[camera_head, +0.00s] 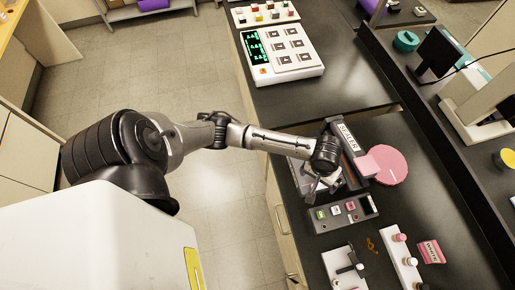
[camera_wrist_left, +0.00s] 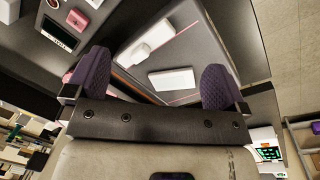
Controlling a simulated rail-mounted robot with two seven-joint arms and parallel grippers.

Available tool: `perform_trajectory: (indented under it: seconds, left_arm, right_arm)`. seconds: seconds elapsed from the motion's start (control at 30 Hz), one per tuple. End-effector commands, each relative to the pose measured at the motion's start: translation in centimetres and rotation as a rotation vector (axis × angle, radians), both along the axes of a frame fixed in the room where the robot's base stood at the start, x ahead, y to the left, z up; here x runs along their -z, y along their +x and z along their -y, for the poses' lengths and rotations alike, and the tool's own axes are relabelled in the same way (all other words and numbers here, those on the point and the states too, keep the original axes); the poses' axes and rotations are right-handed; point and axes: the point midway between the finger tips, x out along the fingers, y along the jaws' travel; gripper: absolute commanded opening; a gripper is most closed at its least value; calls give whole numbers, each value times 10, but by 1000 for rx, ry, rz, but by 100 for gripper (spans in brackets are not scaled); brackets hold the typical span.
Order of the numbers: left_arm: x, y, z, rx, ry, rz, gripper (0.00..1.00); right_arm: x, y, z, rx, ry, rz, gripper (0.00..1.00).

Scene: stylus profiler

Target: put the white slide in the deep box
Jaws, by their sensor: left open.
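My left gripper (camera_wrist_left: 155,84) is open, its two purple-padded fingers spread wide apart. In the left wrist view a flat white piece (camera_wrist_left: 172,79), possibly the white slide, lies on a dark surface between the fingers. I see nothing held. A longer white block (camera_wrist_left: 148,41) lies beyond it. In the head view my left gripper (camera_head: 318,186) is over the dark device with the white label (camera_head: 348,137); my wrist hides most of what is under it. I cannot pick out the deep box for certain. My right gripper is not in view.
A control panel with coloured buttons (camera_head: 345,214) sits in front of the device. A pink disc (camera_head: 388,165) is on its right. White fixtures with knobs (camera_head: 402,258) and a pink labelled block (camera_head: 431,251) stand nearer the front. A white instrument (camera_head: 277,52) stands at the back.

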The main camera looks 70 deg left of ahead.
Motion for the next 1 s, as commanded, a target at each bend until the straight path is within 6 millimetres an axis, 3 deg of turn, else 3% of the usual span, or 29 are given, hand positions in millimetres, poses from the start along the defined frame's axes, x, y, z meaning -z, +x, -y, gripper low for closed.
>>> perform_trajectory:
  seconds: [0.03, 0.1, 0.2, 0.37, 0.5, 0.7, 0.87, 1.0]
  left_arm:
    - [9, -23, 19, 96, -29, 26, 100]
    - [14, -48, 34, 222, -45, 84, 100]
    - [17, -83, 46, 372, -43, 163, 100]
    - [13, -134, 43, 540, 19, 255, 100]
    - [8, -170, 28, 635, 105, 281, 100]
    - [0, -203, 9, 715, 201, 272, 99]
    - [-3, -212, 2, 739, 230, 263, 84]
    - [-3, -212, 2, 743, 234, 262, 83]
  right_arm:
    - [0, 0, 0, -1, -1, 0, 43]
    - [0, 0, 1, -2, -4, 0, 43]
    - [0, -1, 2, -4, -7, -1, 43]
    - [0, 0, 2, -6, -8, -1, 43]
    - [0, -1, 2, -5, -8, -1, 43]
    - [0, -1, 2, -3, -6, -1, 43]
    - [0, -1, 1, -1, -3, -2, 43]
    - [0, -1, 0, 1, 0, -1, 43]
